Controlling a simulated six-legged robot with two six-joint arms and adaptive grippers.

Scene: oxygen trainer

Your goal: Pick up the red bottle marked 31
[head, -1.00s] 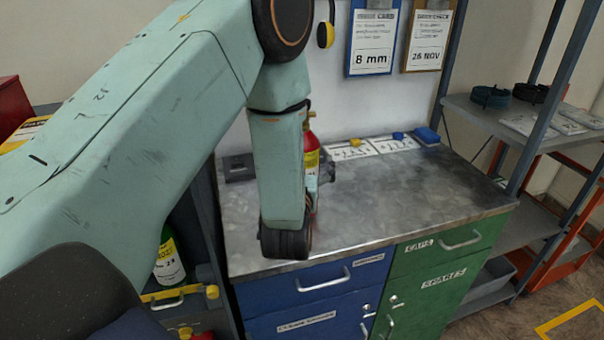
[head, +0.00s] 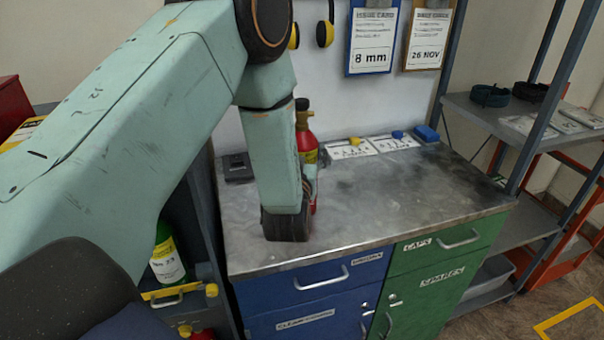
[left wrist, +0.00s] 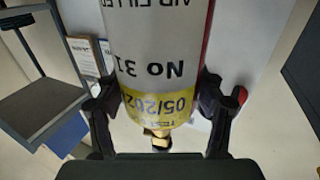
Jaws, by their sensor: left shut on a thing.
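The red bottle (head: 306,142) stands upright over the metal bench, partly hidden behind my left forearm. It has a black top and a yellow band. In the left wrist view the bottle (left wrist: 155,55) fills the middle, its white label reading "No 31" upside down, with a yellow date band and a brass fitting below. My left gripper (left wrist: 160,98) is shut on it, one dark finger on each side. In the head view the gripper is mostly hidden by the arm. Whether the bottle's base touches the bench is hidden. My right gripper is not in view.
The metal bench top (head: 400,195) is clear to the right. Cards with a yellow piece (head: 355,141) and blue pieces lie along its back. A grey shelf unit (head: 520,125) stands right. A green bottle (head: 166,255) sits in a rack at lower left.

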